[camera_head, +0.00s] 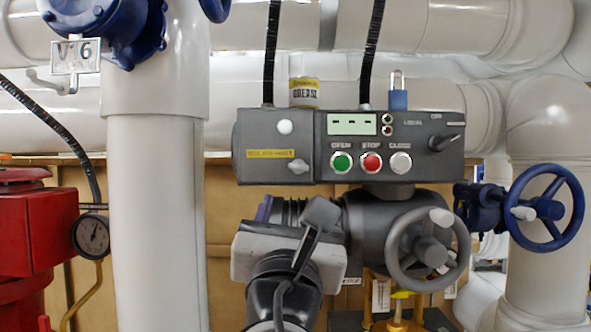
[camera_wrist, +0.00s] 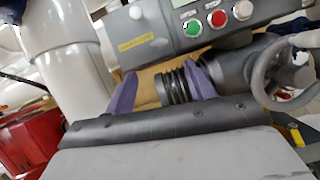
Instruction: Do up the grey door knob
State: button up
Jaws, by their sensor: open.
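A small grey knob (camera_head: 299,166) sits on the front of the dark grey control box's left section, right of a yellow label and below a round white button. It appears tilted rather than upright. It also shows small in the wrist view (camera_wrist: 160,42), beyond the fingers. My gripper (camera_head: 265,208) is below and a little left of the knob, apart from it. In the wrist view my gripper (camera_wrist: 160,74) has two purple fingers spread wide with nothing held between them. A black ribbed part shows behind them. In the head view one finger is mostly hidden by my wrist.
The control box (camera_head: 390,184) carries green, red and white buttons and a lever. Below right is a grey handwheel (camera_head: 427,250), with a blue handwheel (camera_head: 545,207) farther right. A thick white pipe (camera_head: 155,210) stands left, near a red housing (camera_head: 35,232) and gauge (camera_head: 91,236).

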aim_at(298, 170)
jog(key=p+x, duration=0.4)
jog(key=x, duration=0.7)
jog(key=shift+a+r, duration=0.1)
jog(key=shift+r, duration=0.05)
jog(key=shift+w, duration=0.45)
jog(key=c, duration=1)
